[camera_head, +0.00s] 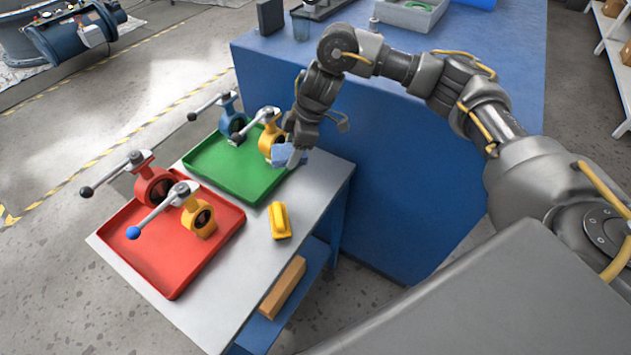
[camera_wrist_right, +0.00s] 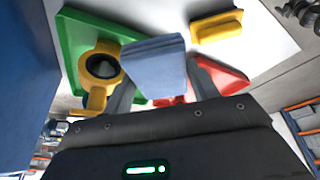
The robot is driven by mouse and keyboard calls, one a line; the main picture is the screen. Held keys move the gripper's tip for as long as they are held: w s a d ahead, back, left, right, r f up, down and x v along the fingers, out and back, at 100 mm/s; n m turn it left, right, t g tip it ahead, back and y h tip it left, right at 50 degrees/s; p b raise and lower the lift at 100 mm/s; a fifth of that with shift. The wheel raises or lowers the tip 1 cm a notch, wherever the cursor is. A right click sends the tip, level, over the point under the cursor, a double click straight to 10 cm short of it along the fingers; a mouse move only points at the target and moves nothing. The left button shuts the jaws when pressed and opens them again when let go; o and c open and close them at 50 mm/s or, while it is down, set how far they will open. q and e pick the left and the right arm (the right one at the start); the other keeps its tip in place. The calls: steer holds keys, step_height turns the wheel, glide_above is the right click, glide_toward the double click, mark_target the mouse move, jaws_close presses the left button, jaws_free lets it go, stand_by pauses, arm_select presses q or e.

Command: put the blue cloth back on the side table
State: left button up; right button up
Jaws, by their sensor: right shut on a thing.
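My right gripper (camera_head: 298,150) is shut on the blue cloth (camera_head: 287,156), a folded pad. It points down over the right edge of the green tray, just beside the yellow valve. The cloth also shows between the fingers in the right wrist view (camera_wrist_right: 154,64). In that view it looks clear of the table top, though the height of the gap is hard to tell. The side table (camera_head: 320,188) has a pale grey top with bare room right of the trays. My left gripper is not in view.
The green tray (camera_head: 212,178) holds a blue valve (camera_head: 231,118) and a yellow valve (camera_head: 268,142). The red tray (camera_head: 160,272) holds a red valve (camera_head: 152,182) and an orange-yellow valve (camera_head: 199,216). A yellow block-like thing (camera_head: 279,220) lies on the table. A blue workbench (camera_head: 410,170) stands behind.

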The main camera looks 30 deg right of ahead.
steer(key=shift+n, duration=0.5)
steer(key=d+f, duration=0.3)
steer(key=f, duration=0.1)
steer(key=d+f+b, duration=0.1)
steer(key=d+f, duration=0.3)
steer(key=shift+w+d+f, duration=0.1)
steer(key=shift+d+f, duration=0.2)
steer(key=shift+f, duration=0.4)
step_height(320, 180, down, 3)
steer(key=shift+f+b, duration=0.1)
steer(key=shift+b, duration=0.25)
steer(key=shift+f, duration=0.2)
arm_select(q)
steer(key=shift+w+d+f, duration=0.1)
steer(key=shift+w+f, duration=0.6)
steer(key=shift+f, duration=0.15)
